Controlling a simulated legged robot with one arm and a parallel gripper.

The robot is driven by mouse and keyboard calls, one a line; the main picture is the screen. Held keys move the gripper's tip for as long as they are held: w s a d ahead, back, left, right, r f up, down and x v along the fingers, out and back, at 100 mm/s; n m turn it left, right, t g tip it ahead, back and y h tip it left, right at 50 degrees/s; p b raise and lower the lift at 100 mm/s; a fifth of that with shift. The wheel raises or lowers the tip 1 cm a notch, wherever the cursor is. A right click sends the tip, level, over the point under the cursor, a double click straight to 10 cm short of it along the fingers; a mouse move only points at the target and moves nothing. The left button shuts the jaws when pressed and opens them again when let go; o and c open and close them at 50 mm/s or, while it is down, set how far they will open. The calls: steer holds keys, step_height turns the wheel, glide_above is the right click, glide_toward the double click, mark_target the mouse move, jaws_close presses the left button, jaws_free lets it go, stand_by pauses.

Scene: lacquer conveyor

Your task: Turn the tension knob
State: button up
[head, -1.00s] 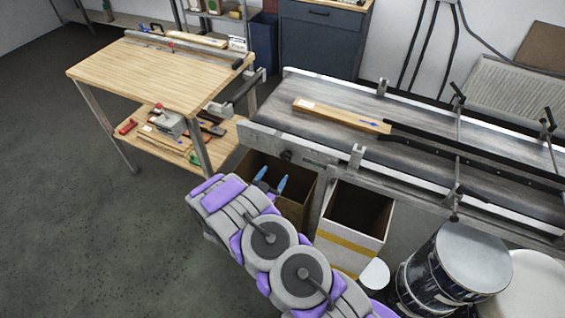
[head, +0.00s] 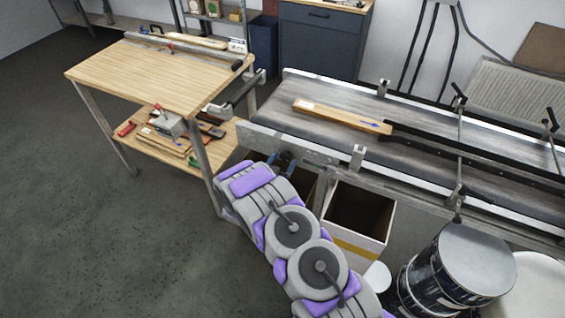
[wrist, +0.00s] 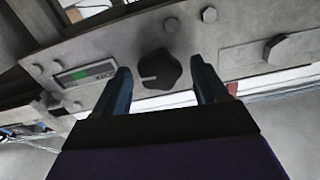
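The tension knob (wrist: 160,70) is a dark, lobed knob with a light pointer line, on the grey metal side plate (wrist: 238,52) of the conveyor in the wrist view. My gripper (wrist: 164,84) is open, with one dark blue finger to each side of the knob and visible gaps between. I cannot tell how deep the fingertips reach. In the head view my gripper (head: 284,160) is at the conveyor's near left end, and the knob is hidden behind it. A small gauge with a green band (wrist: 88,73) sits left of the knob.
Bolt heads (wrist: 209,14) stand out near the knob. In the head view a wooden strip (head: 340,115) lies on the conveyor belt (head: 290,124). An open box (head: 360,212) and drums (head: 468,262) stand below. A wooden workbench (head: 165,75) is at left.

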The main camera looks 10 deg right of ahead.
steer(key=c, duration=0.9)
steer(key=shift+r+m+p, duration=0.15)
steer(key=shift+m+p, duration=0.35)
steer(key=shift+m, duration=0.1)
steer(key=shift+m+p, duration=0.3)
steer(key=shift+m, duration=0.5)
steer(key=o, duration=1)
steer(key=shift+o, duration=0.2)
steer(key=shift+a, duration=0.1)
steer(key=p+v, duration=0.2)
steer(key=v, duration=1.5)
steer(key=shift+a, duration=0.15)
